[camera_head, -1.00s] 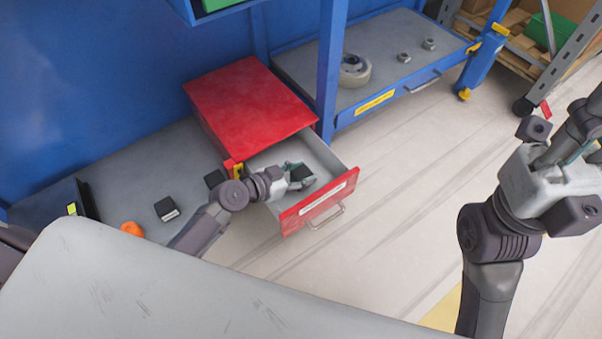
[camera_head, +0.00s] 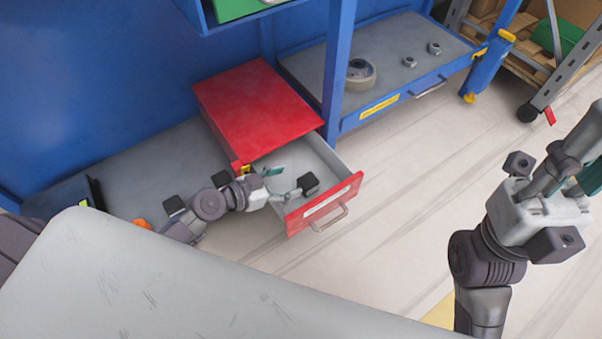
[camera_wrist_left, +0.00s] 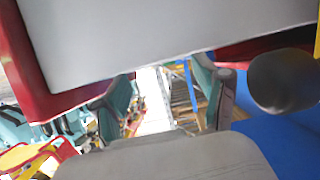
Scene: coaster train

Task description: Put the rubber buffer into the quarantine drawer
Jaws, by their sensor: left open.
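The red quarantine drawer (camera_head: 355,187) is pulled open below a red cabinet (camera_head: 255,110). A small black block, which looks like the rubber buffer (camera_head: 309,182), is inside it towards the front panel. My left gripper (camera_head: 281,182) is over the open drawer with its teal fingers spread apart, and the block is just beyond the fingertips. In the left wrist view the open fingers (camera_wrist_left: 163,95) show with nothing clear between them. My right gripper is up at the right edge; its fingers are mostly cut off or hidden.
A blue post (camera_head: 338,75) stands right of the cabinet. A wheel-like part (camera_head: 361,73) and two nuts lie on the right shelf.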

